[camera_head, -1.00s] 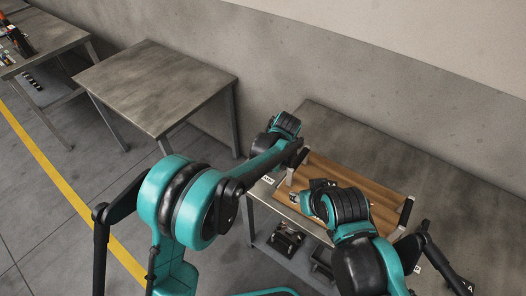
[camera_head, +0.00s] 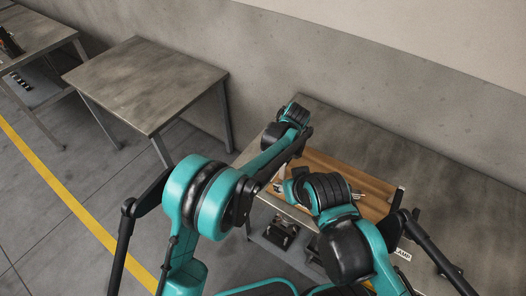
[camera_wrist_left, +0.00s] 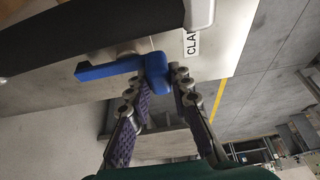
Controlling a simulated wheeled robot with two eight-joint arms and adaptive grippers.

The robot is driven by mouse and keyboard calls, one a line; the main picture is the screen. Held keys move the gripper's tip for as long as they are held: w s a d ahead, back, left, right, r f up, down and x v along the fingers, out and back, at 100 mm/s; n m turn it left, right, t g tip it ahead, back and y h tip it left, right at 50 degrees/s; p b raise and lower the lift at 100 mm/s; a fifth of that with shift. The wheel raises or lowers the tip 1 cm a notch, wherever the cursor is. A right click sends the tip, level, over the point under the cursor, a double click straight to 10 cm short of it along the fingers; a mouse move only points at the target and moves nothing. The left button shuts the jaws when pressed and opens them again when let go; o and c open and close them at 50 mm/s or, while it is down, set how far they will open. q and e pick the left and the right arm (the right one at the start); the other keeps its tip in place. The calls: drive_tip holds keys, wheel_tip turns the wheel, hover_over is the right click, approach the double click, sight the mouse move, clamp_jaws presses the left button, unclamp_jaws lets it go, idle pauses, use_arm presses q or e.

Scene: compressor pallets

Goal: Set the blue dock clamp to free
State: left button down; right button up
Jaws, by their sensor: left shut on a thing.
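The blue clamp handle (camera_wrist_left: 124,69) shows in the left wrist view, with a long flat lever to the left and a rounded block at its right end. My left gripper (camera_wrist_left: 161,88) is shut on the rounded block, one finger on each side.
A label with part of the word CLAMP (camera_wrist_left: 191,43) lies beside the blue handle. Another label (camera_head: 403,254) is at the front right of the work table. Dark parts (camera_head: 281,232) sit on the lower shelf. An empty grey table (camera_head: 145,85) stands left, with clear floor around it.

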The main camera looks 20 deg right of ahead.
idle(0.3)
use_arm(q)
drive_tip(key=c, duration=1.4)
unclamp_jaws()
drive_tip(key=shift+o, duration=0.2)
drive_tip(key=v, duration=1.2)
